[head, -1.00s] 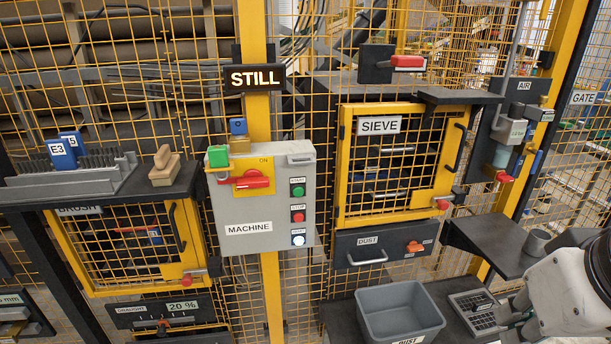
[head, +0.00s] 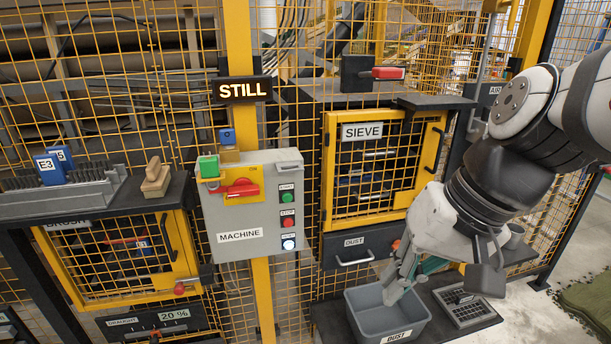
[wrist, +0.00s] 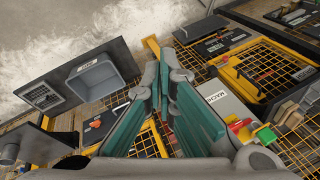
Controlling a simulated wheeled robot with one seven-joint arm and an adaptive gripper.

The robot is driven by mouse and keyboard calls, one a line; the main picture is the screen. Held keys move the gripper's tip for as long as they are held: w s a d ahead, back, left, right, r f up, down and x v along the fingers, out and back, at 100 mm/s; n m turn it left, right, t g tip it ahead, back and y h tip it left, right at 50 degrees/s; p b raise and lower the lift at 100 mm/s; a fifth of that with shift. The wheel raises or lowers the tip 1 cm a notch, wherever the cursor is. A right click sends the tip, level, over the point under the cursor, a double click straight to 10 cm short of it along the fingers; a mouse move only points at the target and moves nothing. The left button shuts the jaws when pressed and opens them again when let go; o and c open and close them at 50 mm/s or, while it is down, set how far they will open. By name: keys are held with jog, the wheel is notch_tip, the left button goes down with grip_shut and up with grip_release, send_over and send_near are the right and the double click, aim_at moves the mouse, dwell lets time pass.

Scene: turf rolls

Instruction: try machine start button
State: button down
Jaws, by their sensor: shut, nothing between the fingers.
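The grey machine box (head: 228,218) is fixed to the yellow post, labelled MACHINE. Its green start button (head: 288,198) is at the upper right of the box, above a red stop button (head: 288,222) and a lit white button (head: 289,244). A red rotary handle (head: 240,188) sits on a yellow plate. A green block (head: 208,166) is at the box's upper left corner. My gripper (head: 392,298) is shut and empty, over the grey dust bin, right of and below the buttons. The wrist view shows its closed fingers (wrist: 163,75) and the box (wrist: 222,105) to their right.
The sign above the box reads STILL (head: 244,90). The sieve door (head: 330,170), with yellow frame, is shut. A brush stands on the left shelf (head: 180,190). Yellow mesh fence lies behind.

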aim_at(287, 197)
jog(key=w+a+f+m+y+p, duration=0.2)
jog(key=w+a+m+y+p, duration=0.3)
jog(key=w+a+y, duration=0.7)
jog(key=w+a+f+m+t+p, duration=0.1)
jog(key=w+f+m+t, duration=0.2)
jog(key=w, duration=0.4)
jog(key=w+a+f+m+t+p, duration=0.1)
jog(key=w+f+m+t, duration=0.2)
jog(key=w+f+m, duration=0.2)
jog(key=w+f, duration=0.2)
jog(key=w, duration=0.1)
jog(key=shift+w+f+h+p, duration=0.3)
jog(key=shift+f+p, duration=0.1)
jog(key=shift+a, duration=0.15)
jog(key=shift+w+a+b, duration=0.4)
jog(key=shift+w+b, duration=0.6)
jog(key=shift+w, duration=0.4)
jog(key=shift+w+a+b, duration=0.4)
jog(key=shift+w+b, duration=0.6)
jog(key=shift+w, duration=0.4)
jog(key=shift+w+a+b, duration=0.4)
jog(key=shift+w+b, duration=0.6)
jog(key=shift+w, duration=0.4)
jog(key=shift+w, duration=0.1)
